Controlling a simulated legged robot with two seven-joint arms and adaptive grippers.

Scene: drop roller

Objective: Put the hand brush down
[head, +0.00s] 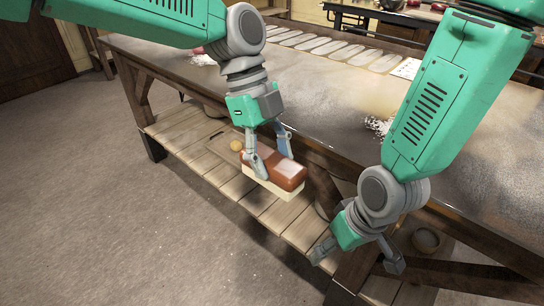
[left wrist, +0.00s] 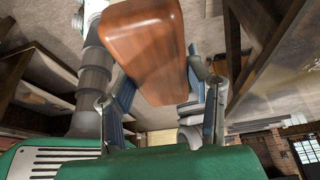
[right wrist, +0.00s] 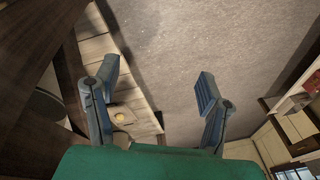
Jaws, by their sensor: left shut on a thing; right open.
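The hand brush (head: 287,171) has a reddish-brown wooden body with pale bristles below. My left gripper (head: 272,162) is shut on it and holds it in front of the table's near edge, above the slatted lower shelf in the head view. The brush body (left wrist: 146,45) fills the upper middle of the left wrist view, between the fingers (left wrist: 162,105). Whether the bristles touch anything is not clear. My right gripper (head: 358,252) is open and empty, low at the table's front right. Its spread fingers (right wrist: 155,95) show in the right wrist view.
The wooden table (head: 320,90) has a floury top with a row of pale oval shapes at the back. Its slatted lower shelf (head: 185,148) carries a board and a small round yellowish thing (head: 236,145). The floor (head: 120,220) at left is clear.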

